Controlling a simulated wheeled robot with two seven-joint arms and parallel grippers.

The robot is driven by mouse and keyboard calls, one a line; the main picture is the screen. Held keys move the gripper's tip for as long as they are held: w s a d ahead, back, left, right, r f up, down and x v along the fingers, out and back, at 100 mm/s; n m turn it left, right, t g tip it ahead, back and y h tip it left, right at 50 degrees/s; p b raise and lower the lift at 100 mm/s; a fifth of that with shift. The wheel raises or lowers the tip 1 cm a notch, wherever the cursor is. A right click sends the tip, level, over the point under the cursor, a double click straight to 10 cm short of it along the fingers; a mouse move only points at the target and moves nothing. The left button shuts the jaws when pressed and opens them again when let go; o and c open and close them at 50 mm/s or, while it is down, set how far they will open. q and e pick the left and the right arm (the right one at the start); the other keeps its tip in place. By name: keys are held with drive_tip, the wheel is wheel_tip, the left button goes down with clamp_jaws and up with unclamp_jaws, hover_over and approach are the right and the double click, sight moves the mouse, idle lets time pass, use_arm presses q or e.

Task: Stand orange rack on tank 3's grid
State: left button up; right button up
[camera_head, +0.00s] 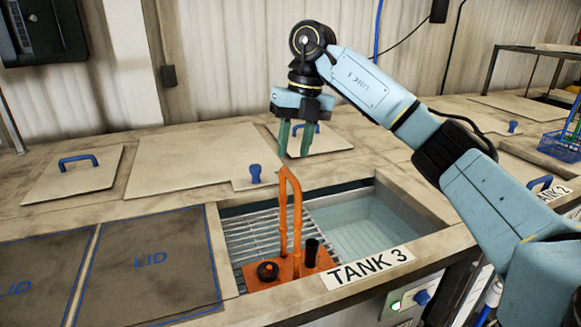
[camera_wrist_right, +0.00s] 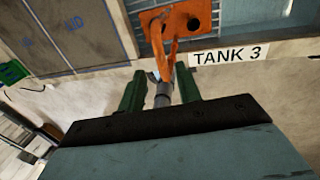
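The orange rack (camera_head: 285,268) is in tank 3, at the front of the slatted grid (camera_head: 252,238) in the left half of the opening. It looks upright, with its tall looped handle (camera_head: 284,215) pointing up, and it seems to rest on the grid, though its underside is hidden. My right gripper (camera_head: 293,155) hangs above the handle with its green fingers down. They are spread and empty, apart from the handle. In the right wrist view the rack (camera_wrist_right: 182,18) shows beyond the spread fingers (camera_wrist_right: 160,95). My left gripper is not in view.
The right half of tank 3 holds pale liquid (camera_head: 370,225). The label TANK 3 (camera_head: 368,268) is on the front rim. Dark lids (camera_head: 150,265) lie to the left. A small lid with a blue knob (camera_head: 256,174) lies behind the tank. A blue basket (camera_head: 562,145) stands far right.

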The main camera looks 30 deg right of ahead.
drive_tip(key=shift+d+r+p, duration=0.15)
drive_tip(key=shift+d+r, duration=0.05)
drive_tip(key=shift+r, duration=0.7)
drive_tip(key=shift+d+r+p, duration=0.15)
drive_tip(key=shift+r, duration=0.7)
